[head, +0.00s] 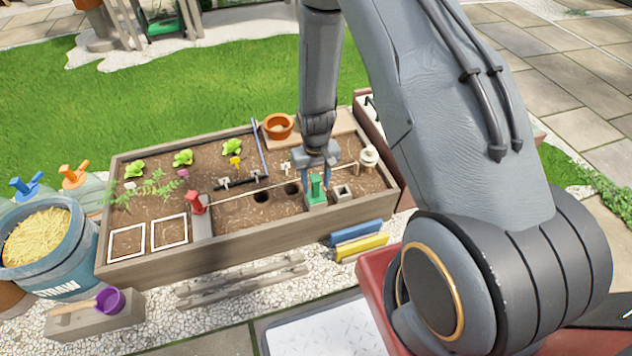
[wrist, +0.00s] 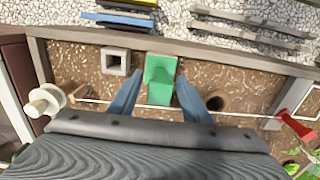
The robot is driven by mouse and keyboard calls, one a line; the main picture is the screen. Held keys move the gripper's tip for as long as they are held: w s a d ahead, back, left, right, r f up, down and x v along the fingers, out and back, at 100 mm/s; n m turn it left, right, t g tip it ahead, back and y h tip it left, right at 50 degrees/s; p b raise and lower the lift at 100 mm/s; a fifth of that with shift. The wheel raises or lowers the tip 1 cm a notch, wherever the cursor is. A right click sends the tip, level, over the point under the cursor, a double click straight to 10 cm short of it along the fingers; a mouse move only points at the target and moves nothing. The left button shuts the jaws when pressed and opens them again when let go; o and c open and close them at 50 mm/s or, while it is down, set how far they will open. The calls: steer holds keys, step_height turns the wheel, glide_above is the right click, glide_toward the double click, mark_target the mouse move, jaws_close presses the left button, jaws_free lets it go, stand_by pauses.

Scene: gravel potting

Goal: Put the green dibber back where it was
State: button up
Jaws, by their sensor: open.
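The green dibber (head: 316,186) stands upright at the right part of the planter bed, near its front board. It also shows in the wrist view (wrist: 160,88). My gripper (head: 317,163) is above and around it, with its two blue-grey fingers apart, one on each side of the dibber in the wrist view (wrist: 157,97). A gap shows between the fingers and the dibber. A grey square block with an empty dark socket (head: 343,192) sits just right of the dibber; it also shows in the wrist view (wrist: 115,61). The dibber's lower end is hidden.
Dark round holes (head: 261,196) lie in the soil left of the dibber. A taut string runs across the bed from a red tool (head: 195,203) to a pale spool (head: 368,157). An orange pot (head: 278,126) stands behind. Blue and yellow bars (head: 360,246) lie in front.

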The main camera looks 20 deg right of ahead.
steer(key=s+a+r+p, duration=0.1)
steer(key=a+r+p, duration=0.1)
steer(key=r, duration=0.9)
steer(key=s+a+r+p, duration=0.1)
steer(key=a+r, duration=0.2)
steer(key=r, duration=0.8)
steer(key=s+a+r+n, duration=0.2)
steer(key=s+a+r, duration=0.1)
steer(key=s+r, duration=0.7)
steer(key=s+a+r+n, duration=0.2)
steer(key=s+a+r, duration=0.2)
steer(key=s+r, duration=0.6)
steer(key=shift+s+a+y, duration=0.2)
steer(key=shift+s+y, duration=0.1)
steer(key=shift+s, duration=0.9)
